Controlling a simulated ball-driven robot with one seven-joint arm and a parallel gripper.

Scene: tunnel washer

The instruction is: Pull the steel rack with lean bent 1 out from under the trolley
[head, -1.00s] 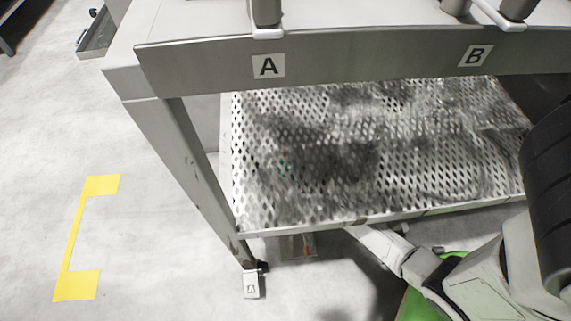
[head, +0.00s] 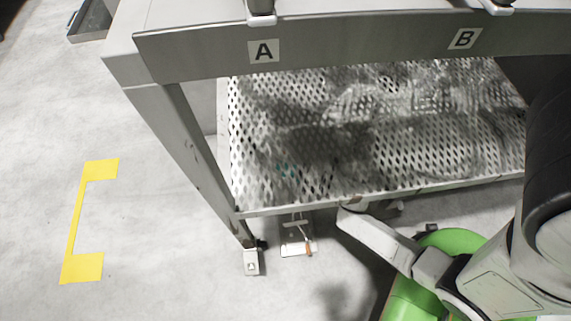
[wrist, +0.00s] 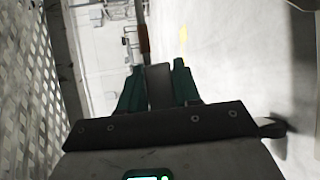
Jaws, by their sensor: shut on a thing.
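The trolley (head: 205,58) has a perforated shelf and letters A and B on its front bar. The steel rack (head: 292,250) is a small pale piece on the floor, partly hidden under the shelf's front edge. An orange-brown piece shows at its right side; I cannot tell whether it belongs to the rack or the tool. My gripper (wrist: 158,88) is hidden in the head view, below the shelf edge right of the rack. In the wrist view its green fingers are shut on the lean bent tool (wrist: 143,40), which has a dark grip and a thin brownish part reaching forward.
The trolley's left front leg (head: 195,150) ends in a foot (head: 251,262) close left of the rack. A yellow floor marking (head: 75,220) lies further left. The floor in front and left is clear. The shelf (head: 350,140) is directly above the working space.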

